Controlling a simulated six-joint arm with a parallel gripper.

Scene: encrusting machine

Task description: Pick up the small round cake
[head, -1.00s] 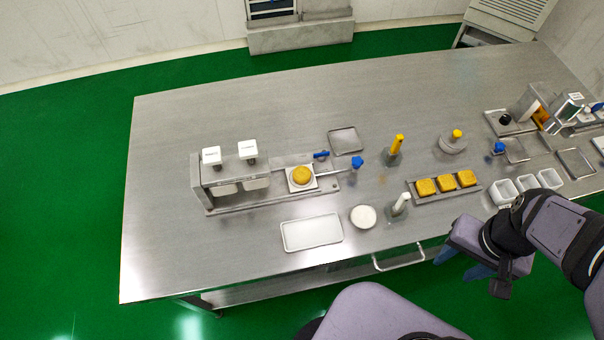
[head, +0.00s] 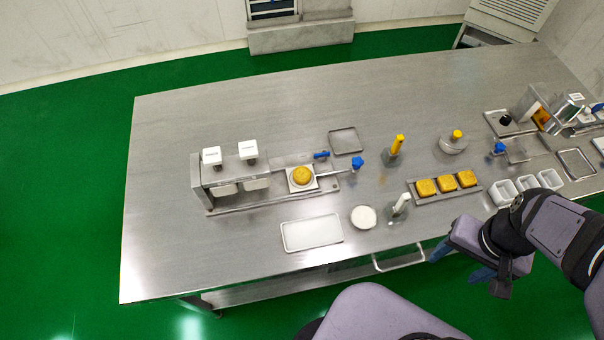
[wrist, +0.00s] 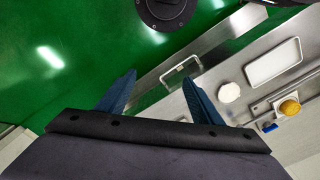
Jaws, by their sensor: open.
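The small round cake (head: 302,175) is golden yellow and sits on a small white square plate of the machine at the left half of the table. It also shows in the wrist view (wrist: 290,107) at the right edge. My gripper (head: 460,262) is at the table's front edge on the right, far from the cake. In the wrist view my gripper (wrist: 158,92) has its two blue fingers spread wide with nothing between them.
A white tray (head: 312,233) and a round white dish (head: 363,216) lie in front of the machine (head: 235,178). Blue knobs (head: 357,163) stand right of the cake. Square yellow cakes (head: 447,182) lie on a rack. The table's left part is clear.

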